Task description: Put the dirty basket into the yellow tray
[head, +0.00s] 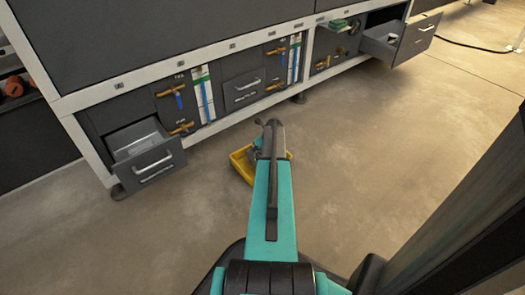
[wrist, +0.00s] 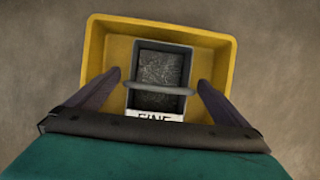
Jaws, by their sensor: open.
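The yellow tray (wrist: 226,66) lies on the floor below my gripper in the wrist view. In the head view the tray (head: 238,165) shows partly behind my arm. The basket (wrist: 160,66), a dark grey box with a dirty-looking mesh bottom, a grey handle bar and a white label reading "FINE", sits inside the tray. My gripper (wrist: 160,84) is open, with one finger to the left and one to the right of the basket. Neither finger visibly touches the basket or its handle. The basket is mostly hidden by my arm in the head view.
A grey washer unit stands behind the tray, with an open drawer (head: 145,152) low at left and another open drawer (head: 398,42) at upper right. Several valves with orange handles line its front. The concrete floor (head: 400,140) to the right is clear.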

